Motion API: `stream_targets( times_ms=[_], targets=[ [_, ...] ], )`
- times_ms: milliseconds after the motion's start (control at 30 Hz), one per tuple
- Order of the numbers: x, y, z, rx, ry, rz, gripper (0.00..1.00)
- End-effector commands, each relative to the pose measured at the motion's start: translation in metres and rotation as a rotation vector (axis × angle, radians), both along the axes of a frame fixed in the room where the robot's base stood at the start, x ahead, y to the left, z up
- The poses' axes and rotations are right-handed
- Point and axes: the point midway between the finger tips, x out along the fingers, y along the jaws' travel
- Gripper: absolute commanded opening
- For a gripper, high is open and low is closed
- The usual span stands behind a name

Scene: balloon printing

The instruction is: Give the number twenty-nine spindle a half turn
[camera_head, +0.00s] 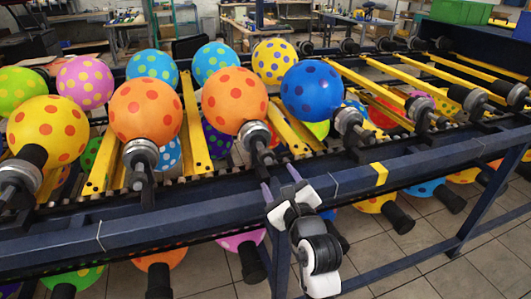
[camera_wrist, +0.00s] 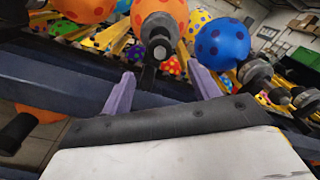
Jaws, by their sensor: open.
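My gripper (camera_head: 279,182) has two purple fingers, open and empty, in front of the dark blue frame rail. The wrist view shows the open fingers (camera_wrist: 162,76) with a gap between them. Straight ahead, above that gap, is a spindle (camera_wrist: 158,30) with a grey collar and dark end, carrying an orange balloon with darker spots (camera_wrist: 158,8). In the head view this spindle (camera_head: 256,138) and its orange balloon (camera_head: 235,99) are just beyond the fingertips, apart from them. No spindle number is legible, so I cannot tell which is twenty-nine.
A blue balloon (camera_head: 312,91) on its spindle (camera_head: 351,123) stands to the right, another orange balloon (camera_head: 146,108) to the left. The dark blue rail (camera_head: 420,149) runs across below the spindles. More balloons hang beneath it. Bare spindles (camera_head: 472,98) are at the right.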

Motion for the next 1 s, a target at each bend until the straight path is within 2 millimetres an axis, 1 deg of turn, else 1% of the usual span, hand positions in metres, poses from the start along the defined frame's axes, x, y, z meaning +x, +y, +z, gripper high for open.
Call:
stream_targets(
  times_ms=[33,300,400,500,700,967,1000],
  targets=[
    [0.011,0.004,0.007,-0.002,0.004,0.004,0.61],
    [0.065,0.023,0.006,-0.003,0.003,0.006,0.61],
    [0.080,0.028,0.005,-0.002,0.001,0.005,0.61],
    [0.091,0.031,0.003,-0.001,0.001,0.004,0.61],
    [0.101,0.034,0.001,0.000,-0.001,0.003,0.61],
    [0.101,0.034,0.001,0.002,-0.002,0.002,0.61],
    [0.101,0.034,0.001,0.002,-0.002,0.002,0.56]
  ],
)
